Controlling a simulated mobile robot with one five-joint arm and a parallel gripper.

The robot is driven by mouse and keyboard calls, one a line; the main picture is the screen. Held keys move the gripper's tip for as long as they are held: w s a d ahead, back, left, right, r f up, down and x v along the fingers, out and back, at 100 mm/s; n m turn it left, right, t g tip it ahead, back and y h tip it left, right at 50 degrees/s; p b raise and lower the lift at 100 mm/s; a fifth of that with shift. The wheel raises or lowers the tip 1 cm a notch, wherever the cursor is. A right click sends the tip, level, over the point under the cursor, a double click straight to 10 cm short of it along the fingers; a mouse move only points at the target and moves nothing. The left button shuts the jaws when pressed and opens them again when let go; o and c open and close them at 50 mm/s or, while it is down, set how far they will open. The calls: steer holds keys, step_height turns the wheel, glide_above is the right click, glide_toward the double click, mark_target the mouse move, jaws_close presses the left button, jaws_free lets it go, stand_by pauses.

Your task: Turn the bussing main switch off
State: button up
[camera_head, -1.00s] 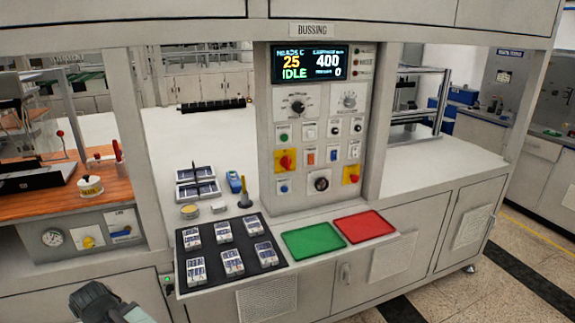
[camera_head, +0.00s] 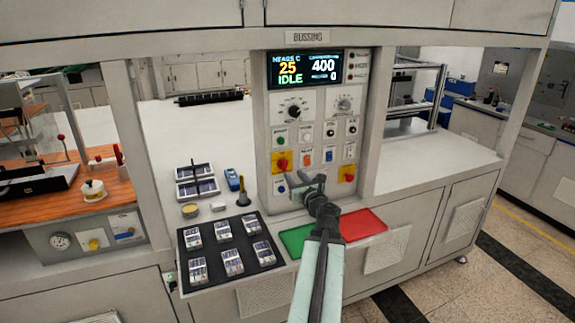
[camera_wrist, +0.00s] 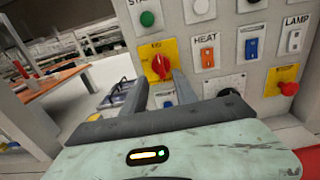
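The main switch appears to be the red rotary handle on a yellow plate (camera_head: 282,163) at the left of the BUSSING panel. In the wrist view the red handle (camera_wrist: 159,65) stands roughly upright, slightly tilted; its label is too blurred to read surely. My gripper (camera_head: 305,183) is in front of the lower panel, below and right of the switch. In the wrist view its two fingers (camera_wrist: 166,88) are apart with nothing between them, pointing towards the panel just below the red handle. They do not appear to touch it.
A second yellow plate with a red knob (camera_wrist: 289,88) sits at the lower right of the panel. Near the switch are a green button (camera_wrist: 147,19), the HEAT rocker (camera_wrist: 208,59) and a blue button (camera_head: 281,188). Green (camera_head: 294,240) and red trays (camera_head: 364,225) lie below.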

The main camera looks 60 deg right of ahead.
mark_target(285, 165)
steer(key=x, duration=0.8)
steer(key=shift+s, duration=0.1)
jaws_close()
